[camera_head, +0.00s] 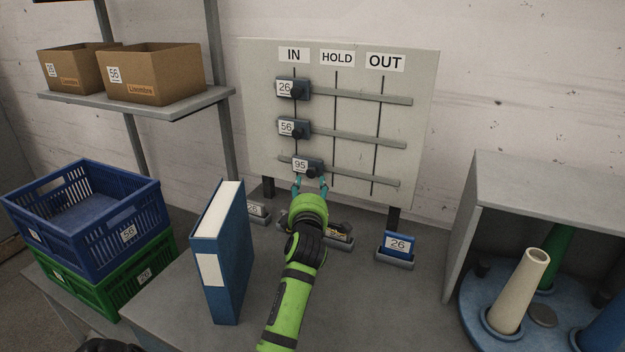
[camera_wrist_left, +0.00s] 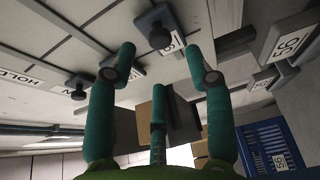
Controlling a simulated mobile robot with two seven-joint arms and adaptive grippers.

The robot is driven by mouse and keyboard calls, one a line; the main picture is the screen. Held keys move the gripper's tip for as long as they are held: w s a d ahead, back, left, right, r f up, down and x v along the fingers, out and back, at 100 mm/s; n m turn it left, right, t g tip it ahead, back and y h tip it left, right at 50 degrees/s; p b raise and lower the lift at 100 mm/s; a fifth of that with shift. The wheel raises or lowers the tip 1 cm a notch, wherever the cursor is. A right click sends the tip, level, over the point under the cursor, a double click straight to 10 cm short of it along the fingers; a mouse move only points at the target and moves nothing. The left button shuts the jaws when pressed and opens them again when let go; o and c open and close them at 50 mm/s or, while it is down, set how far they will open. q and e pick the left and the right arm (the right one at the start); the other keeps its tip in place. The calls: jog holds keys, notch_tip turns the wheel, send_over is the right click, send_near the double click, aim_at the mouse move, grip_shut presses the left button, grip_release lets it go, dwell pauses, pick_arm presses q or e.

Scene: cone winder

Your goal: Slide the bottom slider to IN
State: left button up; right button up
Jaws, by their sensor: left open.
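The bottom slider (camera_head: 308,167), labelled 95, sits on the lowest rail of the white board (camera_head: 420,80). It is a little right of the IN line, between the IN and HOLD lines. My left gripper (camera_head: 310,184) is open just below and in front of it, with one fingertip toward each side. In the left wrist view the slider's dark knob (camera_wrist_left: 160,38) and part of its label show between and beyond the spread fingertips (camera_wrist_left: 160,60). I cannot tell whether a finger touches it.
The middle slider (camera_head: 292,128) and top slider (camera_head: 292,88) sit at IN. A blue binder (camera_head: 233,255) stands left of my arm. Small label holders, one a blue 26 card (camera_head: 397,244), stand below the board. Cones (camera_head: 520,290) are at right, crates (camera_head: 80,215) at left.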

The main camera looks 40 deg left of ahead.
aim_at(311, 174)
pick_arm(q)
jog(key=shift+p+x, duration=0.6)
jog(key=shift+x, duration=2.65)
grip_shut()
